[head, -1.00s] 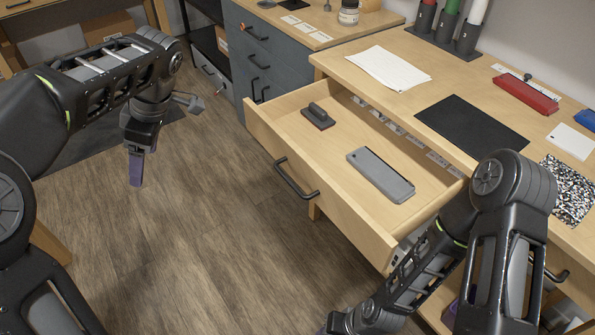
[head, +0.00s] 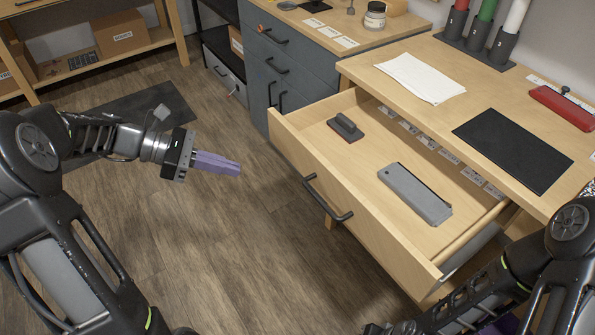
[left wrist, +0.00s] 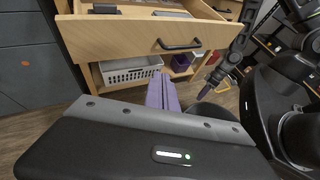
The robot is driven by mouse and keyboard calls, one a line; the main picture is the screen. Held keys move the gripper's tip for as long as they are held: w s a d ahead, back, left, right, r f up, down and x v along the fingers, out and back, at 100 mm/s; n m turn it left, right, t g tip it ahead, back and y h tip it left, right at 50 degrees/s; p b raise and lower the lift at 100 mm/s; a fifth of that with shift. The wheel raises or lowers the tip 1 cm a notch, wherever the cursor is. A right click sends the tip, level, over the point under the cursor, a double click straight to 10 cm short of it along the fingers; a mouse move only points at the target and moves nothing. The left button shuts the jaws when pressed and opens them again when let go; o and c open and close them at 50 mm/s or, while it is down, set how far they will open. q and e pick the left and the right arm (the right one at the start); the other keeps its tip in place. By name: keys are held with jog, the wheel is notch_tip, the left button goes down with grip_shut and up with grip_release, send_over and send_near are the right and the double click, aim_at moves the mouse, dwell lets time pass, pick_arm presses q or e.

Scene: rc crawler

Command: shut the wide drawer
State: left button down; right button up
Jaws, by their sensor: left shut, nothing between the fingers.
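The wide drawer (head: 352,204) is a light wood drawer pulled out from the workbench, with a black bar handle (head: 328,200) on its front. My left gripper (head: 238,168) has purple fingers, shut and empty, pointing right toward the drawer front with a gap between. In the left wrist view, its fingers (left wrist: 162,92) show below the drawer front (left wrist: 130,38) and handle (left wrist: 180,45). In the head view my right arm is at the lower right.
The workbench top (head: 440,65) carries paper and a black mat (head: 512,150). Grey cabinets (head: 285,65) stand left of the drawer. A white basket (left wrist: 130,70) sits beneath. Floor before the drawer is clear.

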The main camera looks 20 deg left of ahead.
pick_arm(q)
jog(key=shift+s+m, duration=0.1)
jog(key=shift+m, duration=0.2)
jog(key=d+r+b+x, duration=0.1)
jog(key=b+x, duration=0.1)
jog(key=x, duration=1.1)
jog(key=shift+d+r, duration=0.15)
jog(key=shift+r, duration=0.15)
